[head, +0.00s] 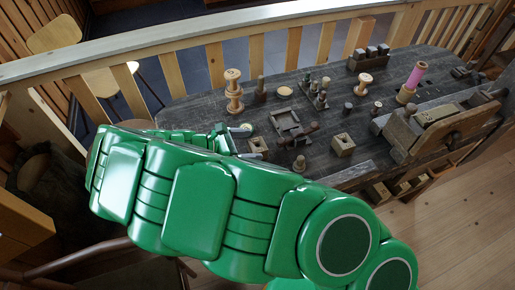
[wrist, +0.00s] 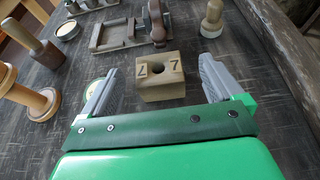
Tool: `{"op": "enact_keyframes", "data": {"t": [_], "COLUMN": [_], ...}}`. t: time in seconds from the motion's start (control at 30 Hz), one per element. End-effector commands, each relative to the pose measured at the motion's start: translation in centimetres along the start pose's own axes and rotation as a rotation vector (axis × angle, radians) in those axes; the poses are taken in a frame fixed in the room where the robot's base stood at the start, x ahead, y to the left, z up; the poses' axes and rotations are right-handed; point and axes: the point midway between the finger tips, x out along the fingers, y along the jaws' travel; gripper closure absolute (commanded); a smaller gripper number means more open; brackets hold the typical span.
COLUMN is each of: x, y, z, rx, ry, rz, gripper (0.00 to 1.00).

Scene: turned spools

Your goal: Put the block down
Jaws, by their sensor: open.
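The block (wrist: 161,90) is a small light wooden cube with a round hole in its top and dark 7-like marks. It sits upright on the dark worktable. It also shows in the head view (head: 259,146), just right of my gripper (head: 246,142). In the wrist view my gripper (wrist: 158,67) is open, with one grey finger on each side of the block and visible gaps between. The block's lower front edge is close to the green gripper bar. My green arm hides the near left part of the table in the head view.
A slotted wooden tray (head: 285,124) lies just beyond the block. A rounded peg (head: 299,163) stands to its right, and another holed block (head: 342,145) is farther right. A tall spool (head: 234,91) stands behind. A wooden vise (head: 440,125) fills the right end.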

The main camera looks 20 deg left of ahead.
Motion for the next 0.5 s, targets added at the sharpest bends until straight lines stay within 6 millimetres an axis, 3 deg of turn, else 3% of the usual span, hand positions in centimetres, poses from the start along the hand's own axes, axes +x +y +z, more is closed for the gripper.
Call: {"op": "enact_keyframes", "data": {"t": [0.27, 0.5], "x": [2.0, 5.0], "y": [0.0, 0.2], "z": [-0.1, -0.5], "rx": [0.0, 0.001], "ry": [0.001, -0.001], "rz": [-0.002, -0.005], "gripper": [0.06, 0.06]}}
